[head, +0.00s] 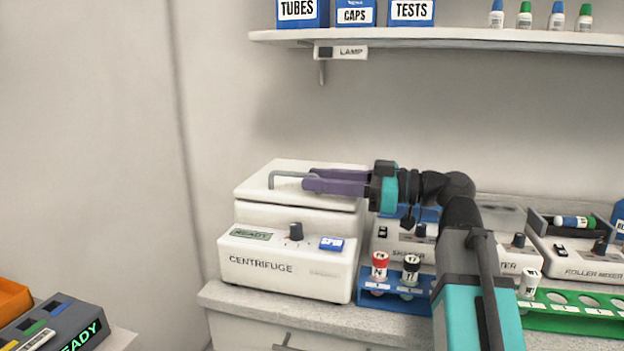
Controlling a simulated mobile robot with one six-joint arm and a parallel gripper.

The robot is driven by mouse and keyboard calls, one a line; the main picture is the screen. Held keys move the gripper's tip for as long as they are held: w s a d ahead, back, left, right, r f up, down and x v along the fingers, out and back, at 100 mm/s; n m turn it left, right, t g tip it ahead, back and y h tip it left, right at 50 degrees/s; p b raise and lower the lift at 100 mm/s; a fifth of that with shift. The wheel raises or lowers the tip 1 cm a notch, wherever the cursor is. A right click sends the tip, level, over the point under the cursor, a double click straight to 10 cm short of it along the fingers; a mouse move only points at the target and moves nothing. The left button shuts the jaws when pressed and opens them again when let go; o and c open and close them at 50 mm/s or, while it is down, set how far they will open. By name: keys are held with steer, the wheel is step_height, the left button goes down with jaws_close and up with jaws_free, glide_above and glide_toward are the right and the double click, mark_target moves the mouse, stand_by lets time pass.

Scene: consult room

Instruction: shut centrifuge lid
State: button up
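The white centrifuge (290,265) stands on the counter left of centre, with a green READY display on its front. Its lid (262,170) lies low and nearly flat on top of the body; I cannot tell whether it is fully seated. A thin grey bar handle (271,181) rises from the lid and runs right toward my gripper (305,179). My gripper's two purple fingers are over the lid, pointing left, with a narrow gap between them at the bar's right end. Whether they pinch the bar is not clear.
A blue rack (368,298) with red- and black-capped tubes stands close right of the centrifuge. A green rack (565,322) and a roller mixer (575,262) are further right. A shelf (440,37) with boxes and bottles hangs above. The wall side at left is free.

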steer(key=v, duration=1)
steer(key=shift+s+d, duration=0.3)
steer(key=shift+d, duration=0.05)
